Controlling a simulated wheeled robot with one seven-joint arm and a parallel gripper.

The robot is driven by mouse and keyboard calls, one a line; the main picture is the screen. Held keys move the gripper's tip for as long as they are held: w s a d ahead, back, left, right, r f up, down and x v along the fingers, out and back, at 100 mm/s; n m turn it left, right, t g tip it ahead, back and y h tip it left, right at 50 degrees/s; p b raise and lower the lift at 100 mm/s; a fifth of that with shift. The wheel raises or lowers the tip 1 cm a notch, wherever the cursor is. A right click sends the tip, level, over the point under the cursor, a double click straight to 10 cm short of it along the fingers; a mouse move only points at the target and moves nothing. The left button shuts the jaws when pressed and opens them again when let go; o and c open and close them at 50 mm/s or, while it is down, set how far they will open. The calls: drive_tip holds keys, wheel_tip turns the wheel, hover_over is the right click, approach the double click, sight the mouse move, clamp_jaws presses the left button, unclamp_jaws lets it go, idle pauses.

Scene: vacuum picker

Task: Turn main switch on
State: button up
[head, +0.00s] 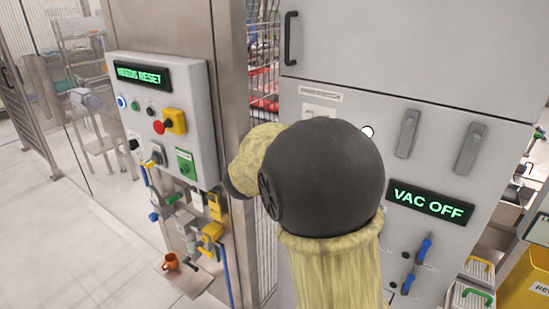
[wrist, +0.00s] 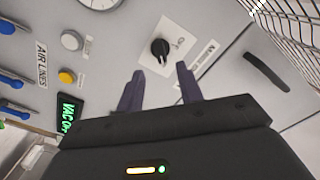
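The main switch is a black rotary knob (wrist: 160,47) on a white square plate (wrist: 178,37), with a label strip (wrist: 197,64) beside it. My gripper (wrist: 160,69) is open in the wrist view. Its two dark fingers point at the panel, with the knob in line with the gap between them, just beyond the tips. I cannot tell how far the tips are from the panel. Nothing is held. In the head view my dark arm joint hides the gripper and the knob; only part of the plate (head: 319,111) shows. The display (head: 430,204) reads VAC OFF.
The grey cabinet has a black door handle (head: 291,38), two grey levers (head: 408,133) and blue valves (head: 423,250). A white button (wrist: 72,40) and yellow button (wrist: 67,77) are near the knob. A control box (head: 194,100) reads NEEDS RESET. Wire mesh (wrist: 298,30) borders the panel.

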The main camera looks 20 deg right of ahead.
drive_tip(key=b+v, duration=0.1)
drive_tip(key=v, duration=0.9)
drive_tip(key=w+a+f+n+t+y+p, duration=0.1)
drive_tip(key=a+f+n+y+p, duration=0.25)
drive_tip(key=n+y, duration=0.3)
drive_tip(key=w+a+f+n+y+p, duration=0.1)
drive_tip(key=a+f+n+y+p, duration=0.1)
drive_tip(key=f+n+y, duration=0.4)
drive_tip(key=s+d+f+n+g+y+p, duration=0.1)
drive_tip(key=s+f+n+g, duration=0.2)
drive_tip(key=s, duration=0.6)
drive_tip(key=s+d+f+n+g+p, duration=0.1)
drive_tip(key=s+f+n+g, duration=0.3)
drive_tip(key=s, duration=0.5)
drive_tip(key=shift+s+f+g+y+p, duration=0.2)
drive_tip(key=shift+f+g+y+p, duration=0.2)
drive_tip(key=shift+g, duration=0.8)
